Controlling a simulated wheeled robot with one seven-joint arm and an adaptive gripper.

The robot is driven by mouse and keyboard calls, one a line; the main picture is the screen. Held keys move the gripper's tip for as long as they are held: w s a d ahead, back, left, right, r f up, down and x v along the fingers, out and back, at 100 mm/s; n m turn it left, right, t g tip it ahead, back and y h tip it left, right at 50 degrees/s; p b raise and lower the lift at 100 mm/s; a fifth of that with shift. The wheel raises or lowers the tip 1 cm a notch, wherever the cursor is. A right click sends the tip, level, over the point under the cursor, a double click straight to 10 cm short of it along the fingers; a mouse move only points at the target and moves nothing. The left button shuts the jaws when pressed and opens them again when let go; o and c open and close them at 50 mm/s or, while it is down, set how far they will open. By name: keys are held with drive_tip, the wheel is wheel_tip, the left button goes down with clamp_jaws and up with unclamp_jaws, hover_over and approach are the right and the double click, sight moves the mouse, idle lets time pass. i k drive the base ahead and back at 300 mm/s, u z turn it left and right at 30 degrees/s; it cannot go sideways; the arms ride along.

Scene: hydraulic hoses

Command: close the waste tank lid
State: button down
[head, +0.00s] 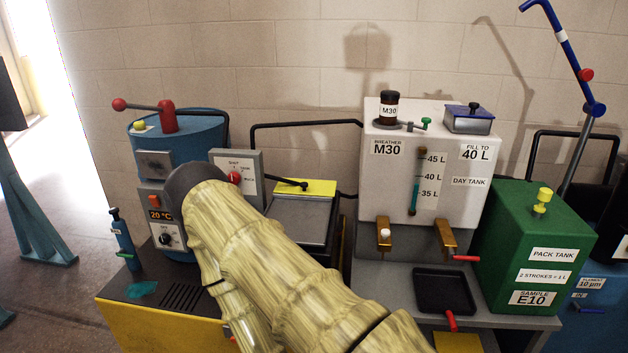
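No label reading waste tank shows. A grey box with a yellow strip on its top (305,188) stands left of the white day tank, partly hidden behind my arm; I cannot tell whether it is the waste tank or whether its top is a lid. My arm, in a pale yellow ribbed sleeve, crosses the lower middle of the head view, with a dark rounded joint at its upper left. My gripper is not in view.
The white day tank (375,185) carries a small bottle (389,106) and a blue-topped box (469,120). A black tray (442,291) sits before it. The green pack tank (510,225) stands right. A blue machine with a red lever (167,116) stands left. Open floor shows far left.

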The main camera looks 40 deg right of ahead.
sight(306, 184)
drive_tip(key=z, duration=1.4)
drive_tip(key=i, duration=0.05)
drive_tip(key=u, duration=0.65)
